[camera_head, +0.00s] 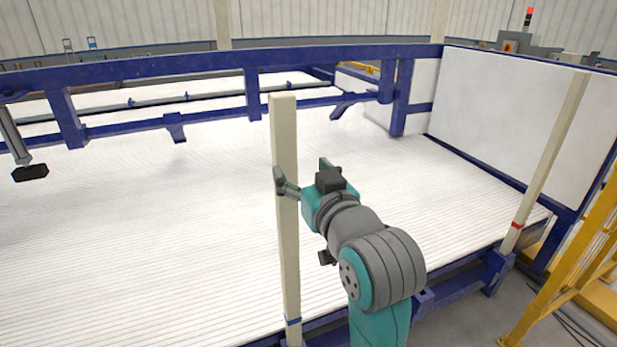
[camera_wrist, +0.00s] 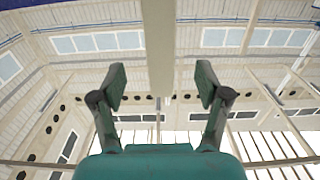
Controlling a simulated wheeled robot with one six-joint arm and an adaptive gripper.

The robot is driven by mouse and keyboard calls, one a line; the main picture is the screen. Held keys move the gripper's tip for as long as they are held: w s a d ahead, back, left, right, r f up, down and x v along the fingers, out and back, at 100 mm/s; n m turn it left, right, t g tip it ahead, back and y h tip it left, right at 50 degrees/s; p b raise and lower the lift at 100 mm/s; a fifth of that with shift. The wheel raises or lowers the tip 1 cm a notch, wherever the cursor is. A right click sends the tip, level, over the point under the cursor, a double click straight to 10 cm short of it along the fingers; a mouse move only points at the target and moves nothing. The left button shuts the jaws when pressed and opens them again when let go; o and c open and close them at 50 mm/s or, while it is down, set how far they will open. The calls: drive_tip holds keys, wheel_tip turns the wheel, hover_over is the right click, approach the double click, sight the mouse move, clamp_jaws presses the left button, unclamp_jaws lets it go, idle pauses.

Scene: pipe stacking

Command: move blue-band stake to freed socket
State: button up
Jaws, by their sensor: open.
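The blue-band stake (camera_head: 287,240) is a tall cream post with a blue band near its foot. It stands upright at the near edge of the white bed in the head view; its foot is cut off by the frame. My gripper (camera_head: 301,169) is open at its upper part, with one finger overlapping the stake and the other to its right. In the wrist view the stake (camera_wrist: 159,45) lies centred between the spread fingers of my gripper (camera_wrist: 162,80), with a gap on both sides. How deep it sits between them is unclear. I cannot make out an empty socket.
A red-band stake (camera_head: 548,160) stands at the right edge, leaning in the picture. Blue frame beams (camera_head: 200,66) cross the back, and a white panel (camera_head: 530,115) closes the right. A yellow structure (camera_head: 580,255) stands at far right. The ribbed white bed (camera_head: 130,240) is broad.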

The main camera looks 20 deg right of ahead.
sight(285, 106)
drive_tip(key=w, duration=1)
drive_tip(key=shift+w, duration=0.15)
clamp_jaws()
drive_tip(key=shift+r, duration=10.45)
